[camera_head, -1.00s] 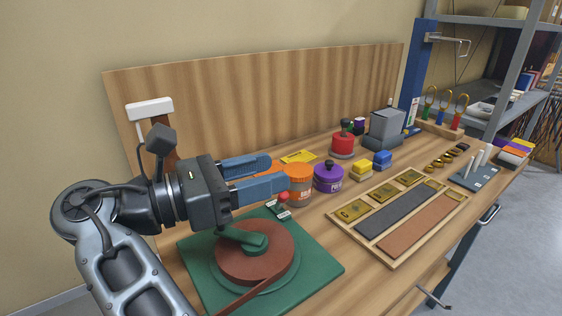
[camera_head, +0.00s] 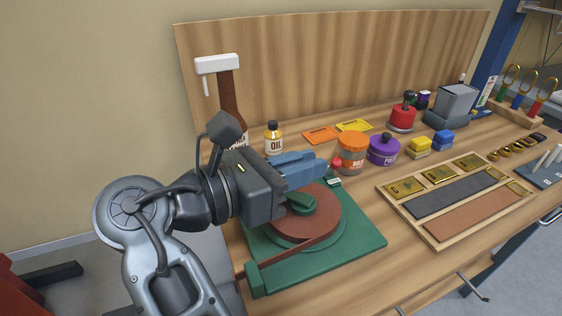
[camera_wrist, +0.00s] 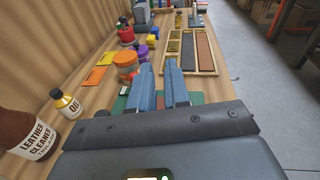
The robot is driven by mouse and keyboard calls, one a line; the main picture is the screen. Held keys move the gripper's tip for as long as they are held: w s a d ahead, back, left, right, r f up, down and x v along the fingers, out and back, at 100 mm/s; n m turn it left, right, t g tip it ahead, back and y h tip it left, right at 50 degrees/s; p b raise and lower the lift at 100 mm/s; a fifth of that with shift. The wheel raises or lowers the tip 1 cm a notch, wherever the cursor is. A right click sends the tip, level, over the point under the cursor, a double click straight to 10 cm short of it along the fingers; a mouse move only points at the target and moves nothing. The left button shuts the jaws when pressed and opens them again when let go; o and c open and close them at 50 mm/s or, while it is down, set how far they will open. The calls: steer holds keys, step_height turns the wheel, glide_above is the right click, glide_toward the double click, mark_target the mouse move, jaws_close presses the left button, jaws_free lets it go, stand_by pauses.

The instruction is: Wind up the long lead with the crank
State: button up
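The long lead is a reddish-brown strap (camera_head: 325,212), coiled flat on a round green reel. Its free strip runs to the lower left, to a green guide (camera_head: 256,277) at the corner of the green base plate (camera_head: 350,246). The green crank arm (camera_head: 302,204) lies over the coil's middle and points left, where my gripper hides its outer end; I see no crank handle. My gripper (camera_head: 322,168) is above the reel's far side, its blue fingers pointing right. The wrist view shows a gap between the fingers (camera_wrist: 158,72), with no held thing visible.
Beyond are an orange jar (camera_head: 351,154), a purple tin (camera_head: 384,150), an oil bottle (camera_head: 274,138) and a leather cleaner bottle (camera_wrist: 25,135). A tray (camera_head: 441,238) lies to the right.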

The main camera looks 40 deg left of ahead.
steer(key=s+a+f+n+y+p, duration=0.1)
steer(key=s+n+y, duration=0.1)
steer(key=s+y, duration=0.1)
steer(key=s+a+f+n+g+y+p, duration=0.1)
steer(key=s+n+y, duration=0.1)
steer(key=s, duration=0.4)
steer(key=s+a+f+n+y+p, duration=0.1)
steer(key=s+f+n+y, duration=0.1)
steer(key=s+y, duration=0.2)
steer(key=shift+s+n+g+y, duration=0.15)
steer(key=shift+n+g+y, duration=0.15)
steer(key=shift+g+y, duration=0.1)
jaws_close()
steer(key=x, duration=0.9)
steer(key=r+p+x, duration=0.1)
steer(key=x, duration=0.4)
steer(key=shift+a, duration=0.2)
